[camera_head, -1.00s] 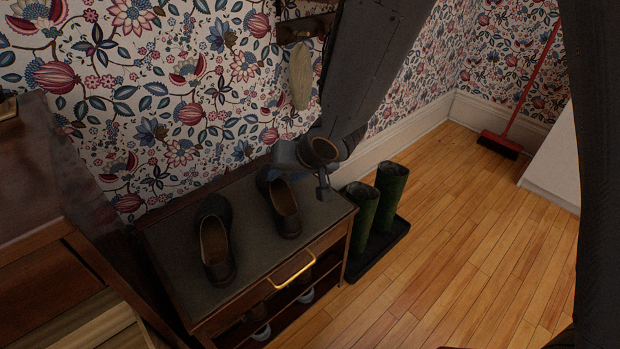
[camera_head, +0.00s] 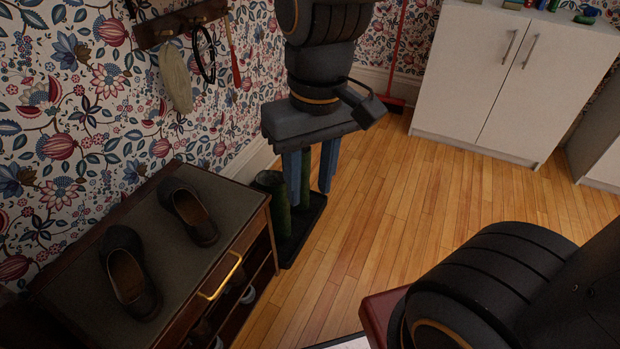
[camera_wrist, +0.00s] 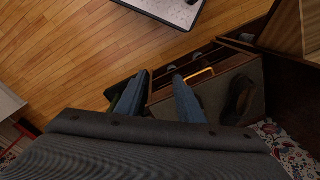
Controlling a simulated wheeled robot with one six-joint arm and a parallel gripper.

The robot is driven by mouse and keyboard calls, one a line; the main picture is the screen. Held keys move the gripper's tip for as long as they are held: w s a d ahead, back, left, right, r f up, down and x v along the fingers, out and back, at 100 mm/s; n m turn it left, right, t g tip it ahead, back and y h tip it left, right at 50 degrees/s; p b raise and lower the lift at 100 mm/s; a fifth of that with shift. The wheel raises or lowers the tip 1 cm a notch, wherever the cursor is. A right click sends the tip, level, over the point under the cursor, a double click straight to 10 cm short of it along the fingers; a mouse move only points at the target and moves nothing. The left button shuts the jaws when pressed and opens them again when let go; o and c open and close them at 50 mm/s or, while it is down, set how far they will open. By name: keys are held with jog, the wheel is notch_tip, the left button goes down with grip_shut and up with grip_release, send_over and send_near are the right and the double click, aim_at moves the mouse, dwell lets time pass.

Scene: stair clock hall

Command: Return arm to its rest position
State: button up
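My gripper (camera_head: 310,185) hangs pointing down in the head view, in front of the green boots and right of the shoe bench. Its two blue fingers are apart with nothing held between them. In the wrist view, my gripper (camera_wrist: 160,78) also shows a clear gap between the fingers. Two dark shoes, a left one (camera_head: 128,275) and a right one (camera_head: 190,210), lie on top of the bench (camera_head: 172,262). One dark shoe (camera_wrist: 238,98) shows in the wrist view.
Green boots (camera_head: 272,195) stand on a black tray (camera_head: 298,243), partly hidden by my gripper. A hook rail (camera_head: 180,22) with hanging things is on the flowered wall. A white cabinet (camera_head: 500,80) stands at the back right. The wooden floor (camera_head: 400,190) between is clear.

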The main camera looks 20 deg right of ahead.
jog(key=shift+s+r, duration=0.15)
jog(key=shift+s, duration=0.4)
jog(key=shift+d, duration=0.1)
dwell(0.4)
jog(key=d+r+m+p, duration=0.3)
jog(key=d+r+p, duration=0.6)
jog(key=p, duration=0.8)
jog(key=shift+r+h+p, duration=0.3)
jog(key=shift+r+p, duration=0.05)
jog(key=shift+a, duration=0.1)
jog(key=shift+c, duration=0.5)
